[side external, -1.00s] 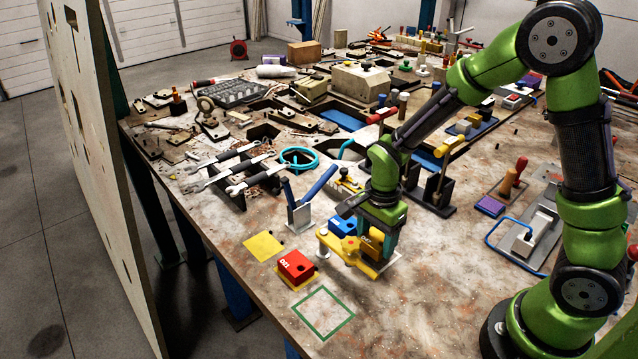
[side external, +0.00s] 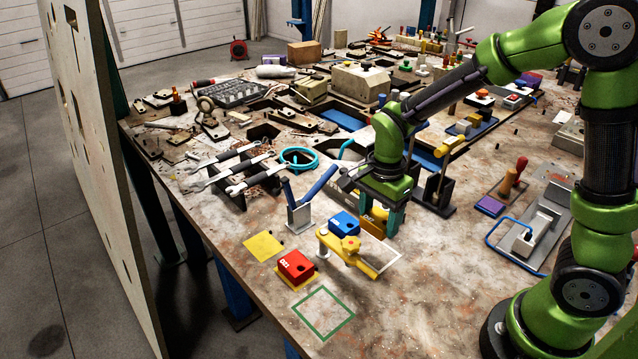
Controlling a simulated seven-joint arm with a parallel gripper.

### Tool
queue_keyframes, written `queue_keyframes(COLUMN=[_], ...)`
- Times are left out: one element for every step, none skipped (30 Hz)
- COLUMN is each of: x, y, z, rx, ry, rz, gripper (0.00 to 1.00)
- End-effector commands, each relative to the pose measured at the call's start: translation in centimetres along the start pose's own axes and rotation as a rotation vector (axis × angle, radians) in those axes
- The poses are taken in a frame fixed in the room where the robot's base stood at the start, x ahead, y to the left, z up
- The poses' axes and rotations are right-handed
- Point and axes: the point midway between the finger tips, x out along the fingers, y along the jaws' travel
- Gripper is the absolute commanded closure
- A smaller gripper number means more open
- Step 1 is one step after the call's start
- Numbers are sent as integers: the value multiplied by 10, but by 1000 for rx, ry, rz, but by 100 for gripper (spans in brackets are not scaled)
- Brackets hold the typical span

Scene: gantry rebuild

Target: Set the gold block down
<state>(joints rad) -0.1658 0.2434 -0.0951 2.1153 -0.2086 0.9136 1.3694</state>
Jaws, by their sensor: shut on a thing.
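The gold block (side external: 374,224) is between the fingers of my gripper (side external: 382,218), which is shut on it. Only part of the block shows, behind the yellow clamp. I cannot tell whether its underside touches the table. A blue block (side external: 343,222) stands just left of it. A red block (side external: 296,265) sits on a yellow patch at the front left.
The yellow clamp with a knob (side external: 349,246) is in front of my gripper, near a white outline (side external: 389,263). A bare yellow square (side external: 263,246) and an empty green outline (side external: 341,325) lie toward the front edge. A blue-handled tool (side external: 300,215) stands left.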

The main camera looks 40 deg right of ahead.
Motion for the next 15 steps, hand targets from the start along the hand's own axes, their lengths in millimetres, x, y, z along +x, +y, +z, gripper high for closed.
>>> queue_keyframes(x=[0,0,0,-1,-2,-3,-5,-7,-10,-14,-17,-21,-24,-28,-33], y=[0,1,2,3,3,4,3,3,2,1,0,-1,-2,-4,-5], z=[0,0,0,0,0,0,0,0,0,-1,-1,-2,-3,-4,-5], rx=[-20,-43,-82,-119,-162,-230,-286,-346,-428,-492,-556,-640,-703,-765,-848], ry=[0,0,0,0,0,0,0,0,1,1,1,1,1,2,2], rz=[-1,-1,-1,-1,-2,-2,-2,-2,-4,-4,-5,-5,-5,-5,-5], gripper=[73,73,73,73,73,73,73,73,73,73,73,73,73,73,73])
